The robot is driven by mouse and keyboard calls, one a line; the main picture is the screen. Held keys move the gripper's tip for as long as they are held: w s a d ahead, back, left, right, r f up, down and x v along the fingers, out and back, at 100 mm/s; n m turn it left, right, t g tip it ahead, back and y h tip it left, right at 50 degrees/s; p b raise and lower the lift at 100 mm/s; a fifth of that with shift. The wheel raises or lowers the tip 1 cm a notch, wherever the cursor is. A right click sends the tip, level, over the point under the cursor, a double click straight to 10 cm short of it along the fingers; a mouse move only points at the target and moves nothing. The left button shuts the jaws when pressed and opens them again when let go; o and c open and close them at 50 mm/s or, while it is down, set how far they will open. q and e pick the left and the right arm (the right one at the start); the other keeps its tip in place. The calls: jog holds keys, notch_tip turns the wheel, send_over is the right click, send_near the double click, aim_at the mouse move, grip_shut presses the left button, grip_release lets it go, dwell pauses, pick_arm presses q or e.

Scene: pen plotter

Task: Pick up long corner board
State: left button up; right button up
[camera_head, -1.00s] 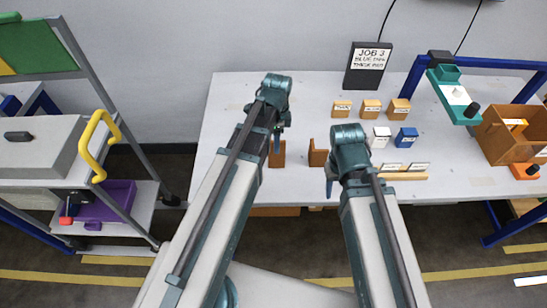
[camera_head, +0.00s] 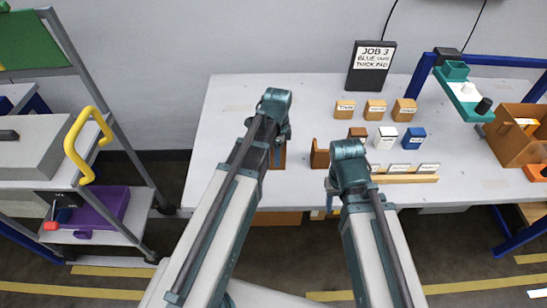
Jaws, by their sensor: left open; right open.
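Two brown upright pieces stand near the front of the white table. The left brown piece (camera_head: 284,158) is partly hidden by my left gripper (camera_head: 276,155), and the right brown piece (camera_head: 319,153) is beside my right arm. I cannot tell which, if either, is the long corner board. My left gripper is open, in front of or over the left piece in the picture; contact cannot be told. My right gripper (camera_head: 330,201) is open and empty at the table's front edge, its fingers largely hidden by the arm.
The white table (camera_head: 225,150) is clear on its left. Several labelled blocks (camera_head: 375,109) and a wooden rail (camera_head: 408,179) lie right of my arms. A JOB 3 sign (camera_head: 371,68) stands behind. A brown bin (camera_head: 517,135) is at right, a cart with a yellow handle (camera_head: 78,140) at left.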

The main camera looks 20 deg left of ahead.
pick_arm(q)
jog(key=shift+c, duration=0.3)
grip_shut()
jog(key=shift+r, duration=0.1)
jog(key=shift+r+p, duration=0.6)
jog(key=shift+p, duration=0.3)
jog(key=s+d+r+p, duration=0.3)
jog(key=s+d, duration=0.8)
jog(key=shift+d+r, duration=0.25)
jog(key=shift+d, duration=0.1)
